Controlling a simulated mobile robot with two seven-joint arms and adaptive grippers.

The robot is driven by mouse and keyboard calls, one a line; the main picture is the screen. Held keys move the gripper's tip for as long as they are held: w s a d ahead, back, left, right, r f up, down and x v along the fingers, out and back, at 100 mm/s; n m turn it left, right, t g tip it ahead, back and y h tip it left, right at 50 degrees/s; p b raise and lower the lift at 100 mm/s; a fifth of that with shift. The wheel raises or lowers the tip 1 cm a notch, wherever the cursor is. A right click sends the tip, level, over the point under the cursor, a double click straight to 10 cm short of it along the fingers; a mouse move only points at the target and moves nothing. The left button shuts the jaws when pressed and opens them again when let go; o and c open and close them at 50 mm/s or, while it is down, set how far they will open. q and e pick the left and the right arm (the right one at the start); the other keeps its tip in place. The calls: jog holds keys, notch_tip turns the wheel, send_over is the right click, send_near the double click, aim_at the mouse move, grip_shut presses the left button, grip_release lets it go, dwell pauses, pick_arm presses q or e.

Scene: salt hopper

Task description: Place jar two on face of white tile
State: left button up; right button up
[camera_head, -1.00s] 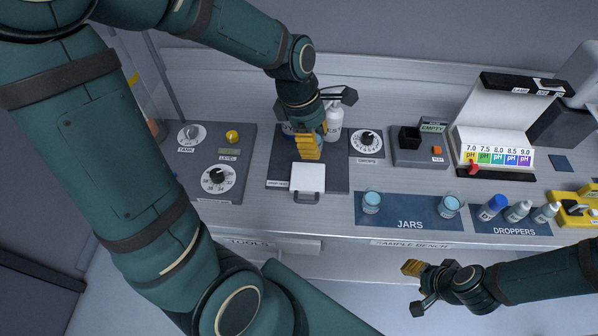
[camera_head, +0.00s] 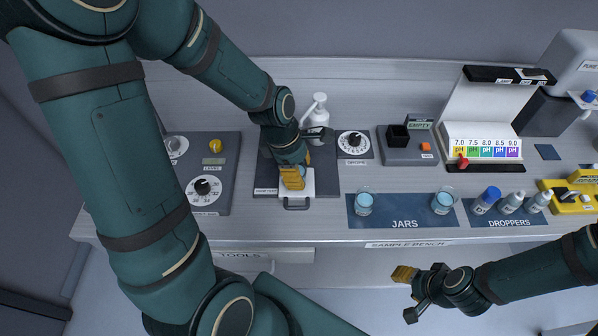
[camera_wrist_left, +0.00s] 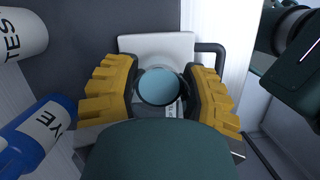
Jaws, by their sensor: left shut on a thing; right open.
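My left gripper (camera_head: 293,180) is shut on a jar of blue liquid, directly over the white tile (camera_head: 306,189). In the left wrist view the jar (camera_wrist_left: 158,87) sits between the yellow fingers, with the white tile (camera_wrist_left: 178,44) behind and under it. A small label shows on the jar, too small to read. I cannot tell whether the jar touches the tile. In the head view the gripper mostly hides the jar. My right gripper (camera_head: 404,283) is open and empty, in front of the bench.
Two jars, left (camera_head: 364,203) and right (camera_head: 443,201), stand on the blue JARS mat (camera_head: 404,212) with a clear gap between them. A white bottle (camera_head: 317,115) stands behind the tile. Droppers (camera_head: 511,202) stand at right, and a dial (camera_head: 355,141) lies right of the tile's pad.

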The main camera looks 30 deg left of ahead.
pick_arm(q)
jog(key=shift+f, duration=0.15)
jog(key=o, duration=1.2)
jog(key=shift+a+r, duration=0.1)
jog(key=shift+r, duration=0.35)
jog(key=p+v, duration=0.3)
jog(key=v, duration=0.8)
jog(key=shift+s+r, duration=0.15)
jog(key=shift+r, duration=0.05)
